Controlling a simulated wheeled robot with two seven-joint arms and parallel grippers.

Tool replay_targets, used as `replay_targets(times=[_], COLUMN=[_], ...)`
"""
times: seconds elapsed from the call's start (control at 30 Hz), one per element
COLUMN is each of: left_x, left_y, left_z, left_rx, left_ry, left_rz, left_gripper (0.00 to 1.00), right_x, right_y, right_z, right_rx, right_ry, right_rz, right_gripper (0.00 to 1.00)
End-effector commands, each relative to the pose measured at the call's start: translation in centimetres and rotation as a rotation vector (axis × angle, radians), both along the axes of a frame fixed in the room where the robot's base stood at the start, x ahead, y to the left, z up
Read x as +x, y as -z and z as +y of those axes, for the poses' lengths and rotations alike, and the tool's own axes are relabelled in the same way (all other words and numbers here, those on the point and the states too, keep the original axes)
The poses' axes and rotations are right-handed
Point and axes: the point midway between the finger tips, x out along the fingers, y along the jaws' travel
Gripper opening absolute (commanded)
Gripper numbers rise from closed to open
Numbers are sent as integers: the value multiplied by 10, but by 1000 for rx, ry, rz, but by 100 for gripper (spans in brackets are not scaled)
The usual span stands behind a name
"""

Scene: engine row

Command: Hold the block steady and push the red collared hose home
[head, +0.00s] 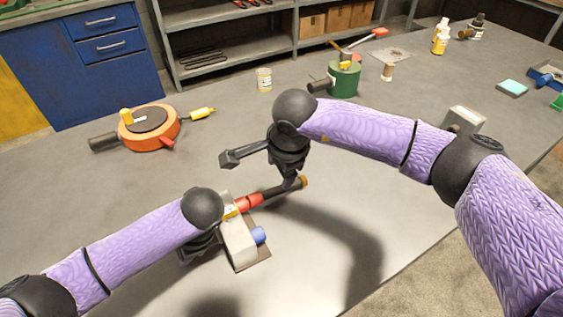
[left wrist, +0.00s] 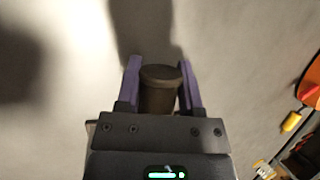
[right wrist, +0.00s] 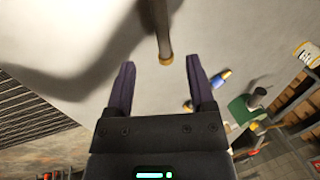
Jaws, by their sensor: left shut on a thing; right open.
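The pale grey block (head: 238,246) sits on a small plate on the bench, in the lower middle of the head view. The red collar (head: 249,203) is beside the block's upper end, and its dark hose (head: 276,192) runs right to a tan tip. I cannot tell how deep it sits. My left gripper (left wrist: 160,72) is shut on a dark round stub (left wrist: 159,95) at the block's left side; my arm hides part of that side. My right gripper (right wrist: 160,62) is open at the hose's free end, whose tip (right wrist: 165,58) shows between the fingertips.
A blue fitting (head: 259,235) sticks out of the block's right side. An orange round unit (head: 150,128) stands back left and a green canister (head: 344,80) at the back. A grey box (head: 465,120) is beyond my right arm. The bench right of the block is clear.

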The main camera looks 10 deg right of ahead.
Motion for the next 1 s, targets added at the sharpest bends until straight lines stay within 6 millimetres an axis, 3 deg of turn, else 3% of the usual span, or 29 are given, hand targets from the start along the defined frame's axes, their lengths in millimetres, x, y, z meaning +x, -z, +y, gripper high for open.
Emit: replay_targets(times=[0.1, 0.2, 0.63, 0.67, 0.7, 0.83, 1.0], left_x=[0, 0, 0, 0, 0, 0, 0], left_y=[0, 0, 0, 0, 0, 0, 0], left_z=[0, 0, 0, 0, 0, 0, 0], left_rx=[0, 0, 0, 0, 0, 0, 0], left_ry=[0, 0, 0, 0, 0, 0, 0], left_rz=[0, 0, 0, 0, 0, 0, 0], left_gripper=[0, 0, 0, 52, 61, 88, 89], right_x=[-5, -8, -8, -8, -8, -8, -8], right_y=[-22, -30, -32, -32, -32, -32, -32], right_z=[-2, -3, -3, -3, -3, -2, -2], right_rx=[0, -1, 0, 0, 0, 0, 0], right_ry=[-1, 0, 0, 0, 0, 0, 0], right_rz=[-2, -1, 1, 1, 1, 1, 1], right_gripper=[70, 70, 70, 70, 70, 70, 70])
